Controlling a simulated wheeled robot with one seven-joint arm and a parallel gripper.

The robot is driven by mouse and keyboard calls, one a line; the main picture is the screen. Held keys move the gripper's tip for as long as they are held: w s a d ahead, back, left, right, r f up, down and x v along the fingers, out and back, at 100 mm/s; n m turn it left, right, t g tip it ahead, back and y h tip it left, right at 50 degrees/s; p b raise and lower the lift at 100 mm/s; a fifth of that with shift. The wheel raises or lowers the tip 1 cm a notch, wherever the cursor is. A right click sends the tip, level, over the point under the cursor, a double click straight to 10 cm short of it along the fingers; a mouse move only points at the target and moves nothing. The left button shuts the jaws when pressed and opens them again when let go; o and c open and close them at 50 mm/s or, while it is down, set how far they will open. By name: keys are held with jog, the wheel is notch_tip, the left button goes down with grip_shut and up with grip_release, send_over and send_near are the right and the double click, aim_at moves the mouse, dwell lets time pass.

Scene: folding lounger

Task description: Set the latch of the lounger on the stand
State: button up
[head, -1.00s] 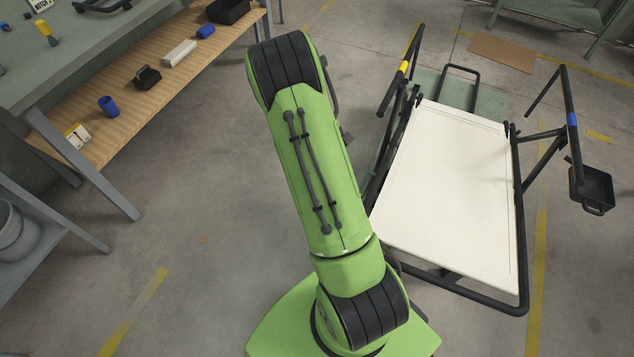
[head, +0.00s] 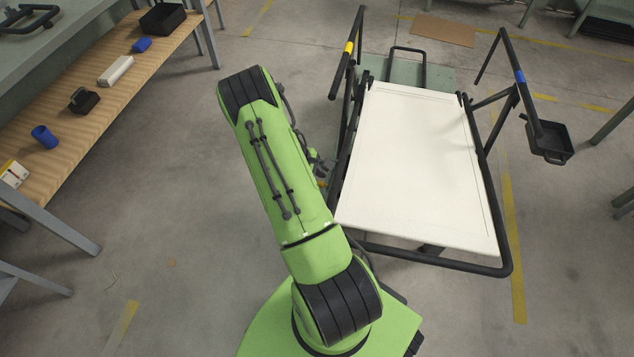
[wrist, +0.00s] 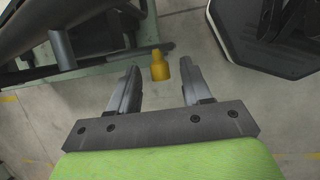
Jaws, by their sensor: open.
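The lounger (head: 420,170) has a pale flat panel in a black tube frame, in the head view right of my arm. A low green-grey plate (head: 438,76), perhaps the stand, shows under its far end. My gripper (wrist: 160,72) is open at the lounger's left side; in the head view my arm hides most of it. In the wrist view a yellow knob-like piece (wrist: 159,62), possibly the latch, shows between the fingertips with gaps on both sides. I cannot tell its depth. A small orange-yellow spot (head: 322,183) beside the frame may be the same piece.
The lounger's side bars carry a yellow band (head: 349,47) and a blue band (head: 519,76). A black tray (head: 548,142) is at the right bar. A workbench with a wooden shelf (head: 75,150) stands at the left. The floor between shelf and arm is clear.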

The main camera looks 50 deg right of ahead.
grip_shut()
